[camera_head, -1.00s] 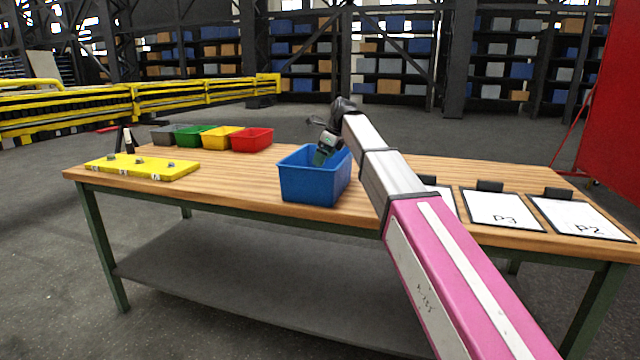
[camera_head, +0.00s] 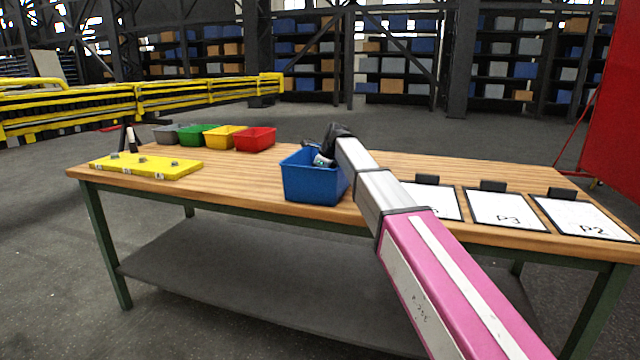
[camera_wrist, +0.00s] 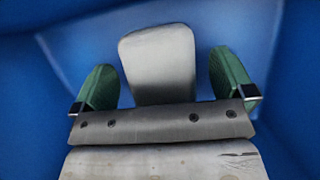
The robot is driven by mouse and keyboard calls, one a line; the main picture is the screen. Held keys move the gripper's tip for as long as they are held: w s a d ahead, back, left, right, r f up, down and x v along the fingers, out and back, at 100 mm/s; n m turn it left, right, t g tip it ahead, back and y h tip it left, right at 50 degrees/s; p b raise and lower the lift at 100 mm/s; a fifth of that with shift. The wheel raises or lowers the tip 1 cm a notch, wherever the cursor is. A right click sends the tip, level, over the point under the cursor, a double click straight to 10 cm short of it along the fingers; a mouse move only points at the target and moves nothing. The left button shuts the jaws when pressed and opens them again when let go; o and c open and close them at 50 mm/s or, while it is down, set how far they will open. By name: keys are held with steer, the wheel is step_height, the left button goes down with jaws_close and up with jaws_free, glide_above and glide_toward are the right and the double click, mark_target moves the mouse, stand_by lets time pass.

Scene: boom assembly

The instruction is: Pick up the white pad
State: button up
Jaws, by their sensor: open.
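The white pad (camera_wrist: 158,62) shows in the wrist view as a pale, rounded block inside the blue bin. My gripper (camera_wrist: 166,84) is open, with one green finger on each side of the pad. A gap shows between the pad and each finger. The pad's lower end is hidden behind the gripper's grey body. In the head view the blue bin (camera_head: 313,185) stands on the wooden table, and my gripper reaches down into it, its fingers and the pad hidden by the bin wall.
Red (camera_head: 254,139), yellow (camera_head: 225,137), green (camera_head: 198,134) and grey (camera_head: 167,133) bins stand at the back left of the table (camera_head: 250,172). A yellow plate (camera_head: 146,166) lies at the left. Clipboards, including P3 (camera_head: 503,207) and P2 (camera_head: 585,215), lie at the right.

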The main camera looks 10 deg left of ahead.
steer(key=c, duration=1)
steer(key=shift+r, duration=0.1)
step_height(320, 180, up, 10)
steer(key=shift+f, duration=0.1)
steer(key=shift+o, duration=0.4)
